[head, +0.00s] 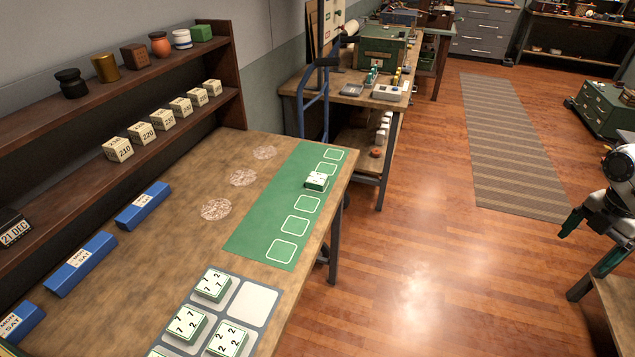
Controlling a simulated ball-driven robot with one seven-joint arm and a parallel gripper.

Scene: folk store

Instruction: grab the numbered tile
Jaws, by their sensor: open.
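Several white-topped, green-based numbered tiles are in view. One tile (317,181) sits on the green mat (258,216), between its outlined squares. A tile with 7s and a 2 (213,285) sits in the grey tray (272,285) at the front of the table. Another tile with 7s and a 2 (184,325) and one with 2s (228,338) sit nearer in it; one more is cut off at the bottom edge. The tray's back right cell is empty. My gripper (582,253) is open at the far right, well apart from all the tiles.
Blue bars (142,205) lie along the table's left side. A wooden shelf (115,50) behind holds jars and numbered blocks (141,133). A workbench (345,90) stands beyond the table. Open wooden floor (420,240) lies between the table and my gripper.

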